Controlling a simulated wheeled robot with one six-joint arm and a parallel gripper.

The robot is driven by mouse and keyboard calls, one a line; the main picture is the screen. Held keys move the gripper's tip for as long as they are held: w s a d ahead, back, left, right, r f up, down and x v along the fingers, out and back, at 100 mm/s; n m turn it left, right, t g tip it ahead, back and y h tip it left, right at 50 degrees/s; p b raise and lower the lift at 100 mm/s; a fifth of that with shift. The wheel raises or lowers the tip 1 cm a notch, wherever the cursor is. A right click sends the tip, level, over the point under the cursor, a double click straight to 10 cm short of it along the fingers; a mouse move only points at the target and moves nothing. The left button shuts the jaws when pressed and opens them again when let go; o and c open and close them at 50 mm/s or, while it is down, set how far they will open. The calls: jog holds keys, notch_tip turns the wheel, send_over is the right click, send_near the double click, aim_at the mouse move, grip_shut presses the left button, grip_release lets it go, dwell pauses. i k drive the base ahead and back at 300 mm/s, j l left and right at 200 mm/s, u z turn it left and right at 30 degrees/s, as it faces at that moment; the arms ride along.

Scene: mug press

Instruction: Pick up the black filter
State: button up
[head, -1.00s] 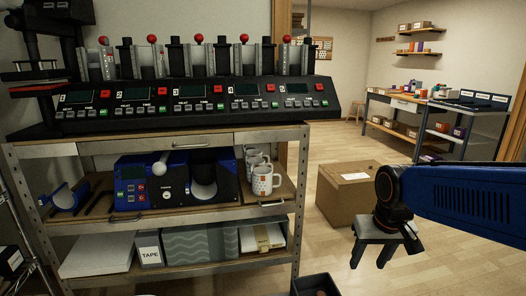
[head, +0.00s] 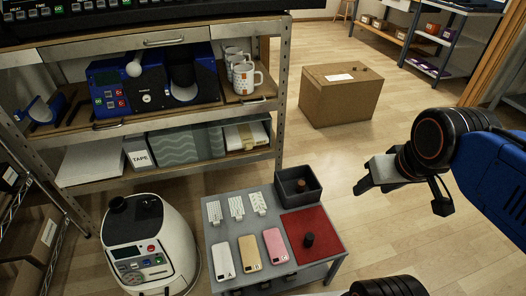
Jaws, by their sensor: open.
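My gripper (head: 374,183) is at the right in the head view, open and empty. It hangs over bare floor, to the right of a low grey table (head: 214,233). A short black cylinder (head: 309,240) stands on a red mat (head: 325,225) at the table's right side; it may be the black filter. My gripper is up and to the right of it, clearly apart. A white rounded machine (head: 168,241) at the lower left has a black part (head: 136,211) on top. I cannot tell for certain which black piece is the filter.
The table also bears a dark bin (head: 297,197) with a brown item inside, several phone cases (head: 249,252) and white patterned pieces. A metal shelf (head: 282,110) with a blue mug press (head: 137,95) and mugs (head: 246,78) stands behind. A cardboard box (head: 340,98) sits on open floor.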

aim_at(308, 241)
jog(key=k+l, duration=0.15)
jog(key=k, duration=0.35)
jog(key=k+l, duration=0.15)
jog(key=k, duration=0.35)
